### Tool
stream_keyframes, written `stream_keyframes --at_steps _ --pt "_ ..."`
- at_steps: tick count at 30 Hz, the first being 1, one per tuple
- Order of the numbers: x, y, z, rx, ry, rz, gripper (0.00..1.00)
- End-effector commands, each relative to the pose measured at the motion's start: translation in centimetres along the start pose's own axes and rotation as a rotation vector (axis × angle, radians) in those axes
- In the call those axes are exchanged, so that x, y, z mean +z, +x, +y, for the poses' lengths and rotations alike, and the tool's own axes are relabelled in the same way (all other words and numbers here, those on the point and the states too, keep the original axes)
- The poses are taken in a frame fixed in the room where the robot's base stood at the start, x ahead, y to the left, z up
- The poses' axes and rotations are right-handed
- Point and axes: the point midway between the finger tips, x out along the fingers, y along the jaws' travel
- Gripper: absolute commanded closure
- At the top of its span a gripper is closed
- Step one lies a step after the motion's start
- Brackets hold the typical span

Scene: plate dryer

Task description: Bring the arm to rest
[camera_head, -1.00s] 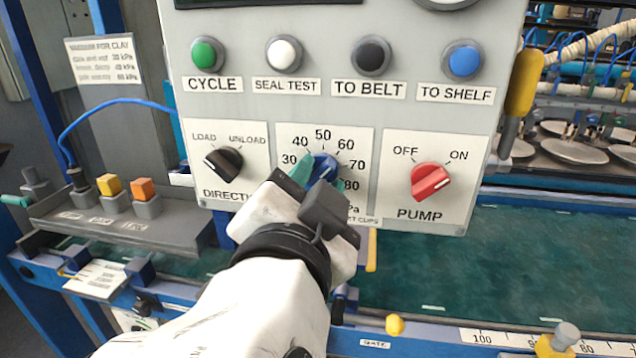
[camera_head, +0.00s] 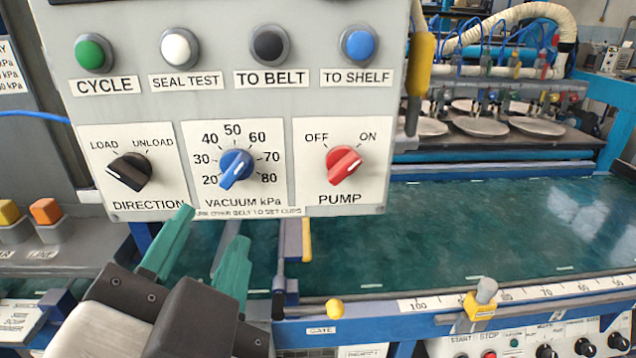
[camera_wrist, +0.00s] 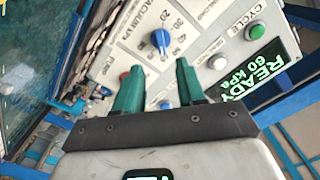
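My gripper (camera_head: 210,228) is open and empty, with two green fingers apart. In the head view it is below the control panel's dial row, in front of its lower edge. The blue vacuum knob (camera_head: 236,168) is fully visible above the fingers, which are clear of it in that view. Its white mark lies on a slant; I cannot tell its exact setting. In the wrist view, the open gripper (camera_wrist: 157,75) has the panel (camera_wrist: 205,45) ahead of it, and the blue knob (camera_wrist: 161,40) shows beyond the fingertips. The display (camera_wrist: 238,78) reads READY 60 kPa.
The black direction knob (camera_head: 130,172) and red pump knob (camera_head: 344,165) flank the vacuum knob. Several push buttons line the panel above. A yellow-topped handle (camera_head: 421,62) stands at its right edge. A green belt (camera_head: 450,230) runs behind and below, clear at the right.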

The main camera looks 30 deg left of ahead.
Motion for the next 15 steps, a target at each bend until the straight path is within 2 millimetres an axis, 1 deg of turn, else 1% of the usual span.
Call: stream_keyframes --at_steps 4,15 --pt "0.02 -0.65 0.0 -0.001 0.0 -0.001 0.61" --pt "0.0 -0.65 0.0 -0.001 0.0 0.0 0.61"
